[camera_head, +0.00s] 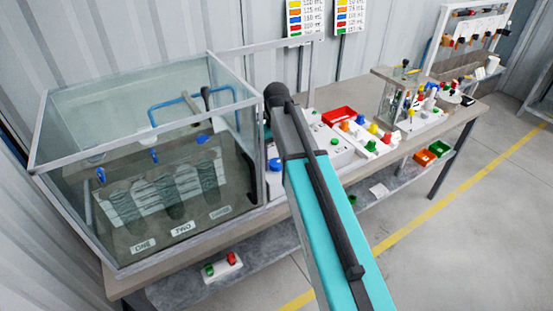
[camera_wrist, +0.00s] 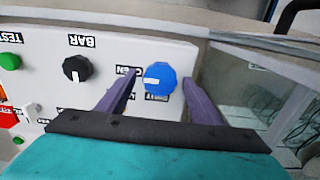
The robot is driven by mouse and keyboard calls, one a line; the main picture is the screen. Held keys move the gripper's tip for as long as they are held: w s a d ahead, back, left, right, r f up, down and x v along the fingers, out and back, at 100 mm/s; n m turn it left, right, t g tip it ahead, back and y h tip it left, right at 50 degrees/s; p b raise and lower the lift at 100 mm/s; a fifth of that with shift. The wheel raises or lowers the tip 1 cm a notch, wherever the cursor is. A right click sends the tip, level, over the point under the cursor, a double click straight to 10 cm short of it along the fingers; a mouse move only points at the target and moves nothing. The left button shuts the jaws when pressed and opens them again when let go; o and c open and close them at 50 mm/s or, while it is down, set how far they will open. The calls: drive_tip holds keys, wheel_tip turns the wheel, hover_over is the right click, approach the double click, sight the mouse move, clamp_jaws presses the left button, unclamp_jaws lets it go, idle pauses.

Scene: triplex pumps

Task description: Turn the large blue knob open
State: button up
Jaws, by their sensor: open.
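In the wrist view the large blue knob (camera_wrist: 161,76) sits on a white panel (camera_wrist: 110,35). A white mark on its face points left. My gripper (camera_wrist: 157,78) is open, with one purple finger left of the knob and one right of it. I cannot tell whether the fingers are level with the knob or still short of it. The left finger partly covers a label beside the knob, and the lettering appears upside down. In the head view my turquoise arm crosses the bench, and my fingers are hidden there.
A black knob (camera_wrist: 76,68) and a green button (camera_wrist: 9,61) are on the same panel, to the left. A glass tank (camera_head: 150,160) stands beside it, close to my right finger in the wrist view. Several coloured knobs and a red tray (camera_head: 339,116) are further along the bench.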

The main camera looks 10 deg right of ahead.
sight(276, 162)
drive_tip(key=shift+r, duration=0.15)
wheel_tip(276, 162, up, 14)
drive_tip(key=p, duration=0.7)
drive_tip(key=shift+f, duration=0.25)
idle(0.4)
